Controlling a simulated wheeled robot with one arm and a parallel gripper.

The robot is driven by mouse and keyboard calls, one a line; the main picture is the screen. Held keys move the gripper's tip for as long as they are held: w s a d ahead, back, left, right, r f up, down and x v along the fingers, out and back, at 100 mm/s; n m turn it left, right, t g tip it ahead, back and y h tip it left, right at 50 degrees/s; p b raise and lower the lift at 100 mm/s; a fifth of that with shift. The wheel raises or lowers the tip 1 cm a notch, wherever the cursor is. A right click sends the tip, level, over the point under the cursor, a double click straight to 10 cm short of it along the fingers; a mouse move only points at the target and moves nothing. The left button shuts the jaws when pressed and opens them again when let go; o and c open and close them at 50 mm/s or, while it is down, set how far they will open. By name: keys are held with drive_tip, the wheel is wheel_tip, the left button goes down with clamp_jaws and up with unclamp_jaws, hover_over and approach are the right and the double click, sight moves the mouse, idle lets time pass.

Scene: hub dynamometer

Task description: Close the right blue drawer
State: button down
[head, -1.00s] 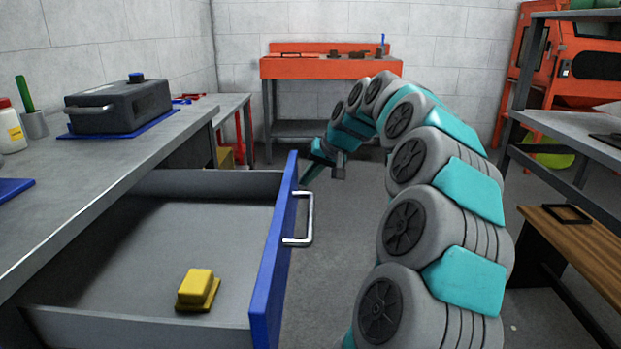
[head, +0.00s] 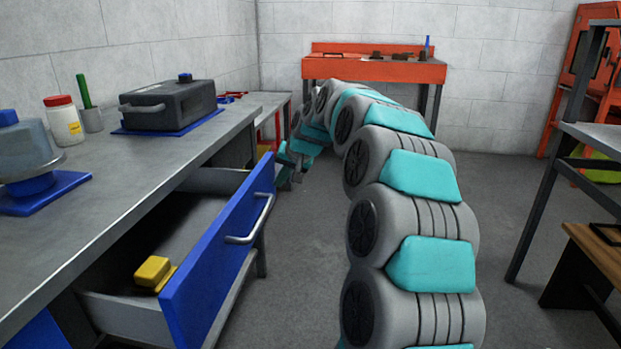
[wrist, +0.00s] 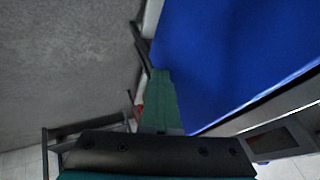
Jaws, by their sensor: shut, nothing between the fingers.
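The blue drawer (head: 215,265) is partly open under the grey workbench, with a metal handle (head: 262,225) on its front. A yellow block (head: 153,272) lies inside it. In the wrist view my gripper's green fingers (wrist: 157,78) are together and empty, close along the blue drawer front (wrist: 225,55). I cannot tell whether they touch it.
The workbench (head: 120,180) carries a dark grey case (head: 167,103), a white jar with red lid (head: 62,122) and a green-handled tool in a cup. An orange bench (head: 375,70) stands at the back. Dark shelving and a wooden bench are at right.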

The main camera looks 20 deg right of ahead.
sight(234, 182)
drive_tip(key=w+a+p, duration=0.1)
drive_tip(key=w+a, duration=0.2)
drive_tip(key=a, duration=0.1)
drive_tip(key=w+a+p, duration=0.1)
drive_tip(key=w+a, duration=0.1)
drive_tip(key=a, duration=0.2)
drive_tip(key=w+a, duration=0.3)
drive_tip(key=a, duration=0.2)
drive_tip(key=shift+w+p, duration=0.3)
drive_tip(key=shift+p, duration=0.1)
drive_tip(key=shift+w+a, duration=0.2)
drive_tip(key=shift+r, duration=0.1)
